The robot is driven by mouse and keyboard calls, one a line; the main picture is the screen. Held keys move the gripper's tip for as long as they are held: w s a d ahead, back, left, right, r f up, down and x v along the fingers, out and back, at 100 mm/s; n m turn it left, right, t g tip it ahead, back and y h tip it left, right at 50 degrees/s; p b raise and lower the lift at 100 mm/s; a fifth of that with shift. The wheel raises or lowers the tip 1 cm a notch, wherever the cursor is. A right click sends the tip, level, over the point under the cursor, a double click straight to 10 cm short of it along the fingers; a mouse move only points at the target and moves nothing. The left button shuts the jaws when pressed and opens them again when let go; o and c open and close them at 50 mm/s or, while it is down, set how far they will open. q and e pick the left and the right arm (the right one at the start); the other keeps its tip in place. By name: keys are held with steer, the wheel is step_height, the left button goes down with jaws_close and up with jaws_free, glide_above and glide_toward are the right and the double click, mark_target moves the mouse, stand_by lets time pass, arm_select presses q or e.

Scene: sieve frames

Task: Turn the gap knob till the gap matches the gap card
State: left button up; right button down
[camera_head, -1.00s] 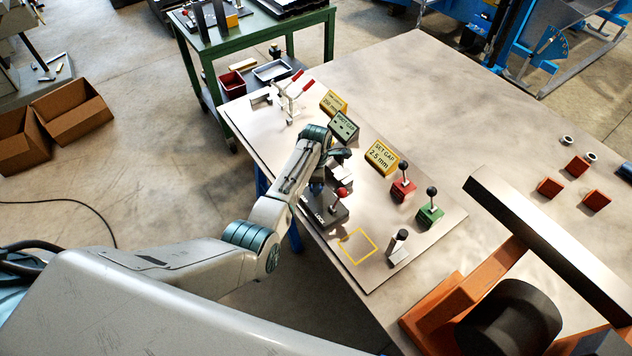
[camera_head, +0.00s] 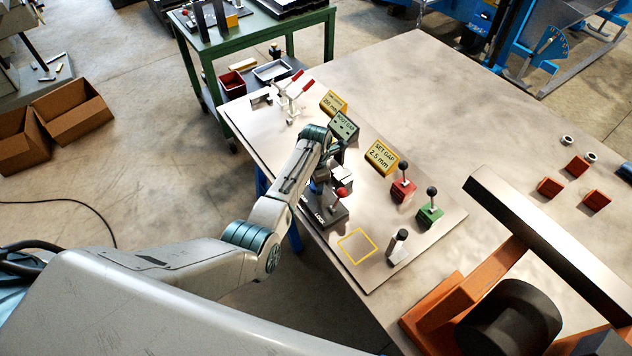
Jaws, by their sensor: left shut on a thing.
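The yellow gap card (camera_head: 381,157) stands on the pale board and reads "SET GAP 2.5 mm". A dark green display (camera_head: 344,126) labelled for the root gap stands behind my left wrist; its reading is too small to tell. My left gripper (camera_head: 326,173) points down at the fixture beside the red-balled lock lever (camera_head: 341,192). It is shut on the gap knob, which my wrist and fingers hide. Pale metal blocks (camera_head: 343,174) show just right of the gripper; the gap between them cannot be made out. My right gripper is not in view.
On the board (camera_head: 440,232) stand a red-based lever (camera_head: 402,189), a green-based lever (camera_head: 431,213), a black-topped post (camera_head: 398,245) and a red-handled clamp (camera_head: 294,95). A yellow outlined square (camera_head: 357,247) is empty. Orange and black equipment (camera_head: 470,290) fills the lower right.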

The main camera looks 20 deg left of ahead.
arm_select(q)
steer(key=o, duration=1)
steer(key=shift+r+b, duration=1.55)
steer(key=shift+r, duration=3.9)
